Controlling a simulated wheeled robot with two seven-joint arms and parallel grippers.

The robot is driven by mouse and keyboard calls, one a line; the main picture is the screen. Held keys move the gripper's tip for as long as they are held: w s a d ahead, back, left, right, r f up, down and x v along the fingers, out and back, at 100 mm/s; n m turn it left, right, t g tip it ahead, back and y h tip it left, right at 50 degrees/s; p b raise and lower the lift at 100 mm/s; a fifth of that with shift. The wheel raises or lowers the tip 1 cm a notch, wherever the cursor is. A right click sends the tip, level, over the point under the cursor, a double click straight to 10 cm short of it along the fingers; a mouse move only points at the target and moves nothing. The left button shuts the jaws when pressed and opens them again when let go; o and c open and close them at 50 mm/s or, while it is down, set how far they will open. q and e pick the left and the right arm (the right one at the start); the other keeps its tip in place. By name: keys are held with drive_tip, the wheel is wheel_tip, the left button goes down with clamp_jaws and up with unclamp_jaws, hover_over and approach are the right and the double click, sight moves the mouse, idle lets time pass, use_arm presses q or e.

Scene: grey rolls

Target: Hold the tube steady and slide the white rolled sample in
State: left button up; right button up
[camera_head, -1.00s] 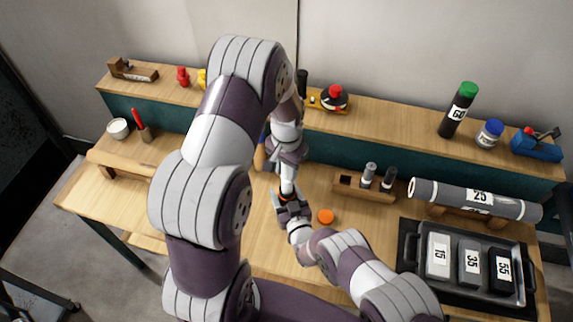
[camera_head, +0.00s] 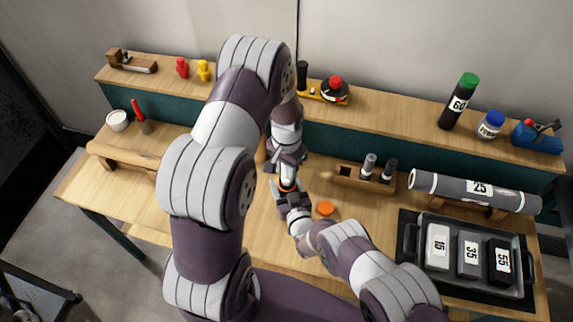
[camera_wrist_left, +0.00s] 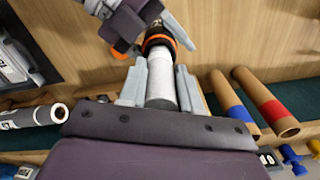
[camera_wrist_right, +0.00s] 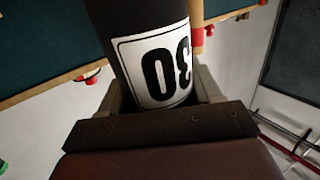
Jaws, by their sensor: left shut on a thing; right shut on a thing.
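The white rolled sample (camera_wrist_left: 161,80) is between the fingers of my left gripper (camera_wrist_left: 160,92), which is shut on it. In the head view the sample (camera_head: 287,171) shows briefly below my left gripper (camera_head: 287,158). The black tube (camera_wrist_right: 150,50), labelled 30, is in my right gripper (camera_wrist_right: 165,95), which is shut on it. The tube's orange-rimmed mouth (camera_wrist_left: 158,42) faces the sample in the left wrist view. The sample's far end meets that mouth and lines up with it; how deep it sits inside is hidden. My right gripper (camera_head: 290,200) is just below the left.
An orange cap (camera_head: 325,209) lies on the bench right of the tube. A wooden holder (camera_head: 362,179) with small cylinders, a large grey roll (camera_head: 475,190) and a tray (camera_head: 470,291) of numbered blocks stand to the right. Brown tubes (camera_wrist_left: 262,100) are near my left gripper.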

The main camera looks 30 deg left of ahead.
use_arm(q)
drive_tip(key=shift+f, duration=0.5)
drive_tip(key=o, duration=1.1)
wheel_tip(320, 180, up, 12)
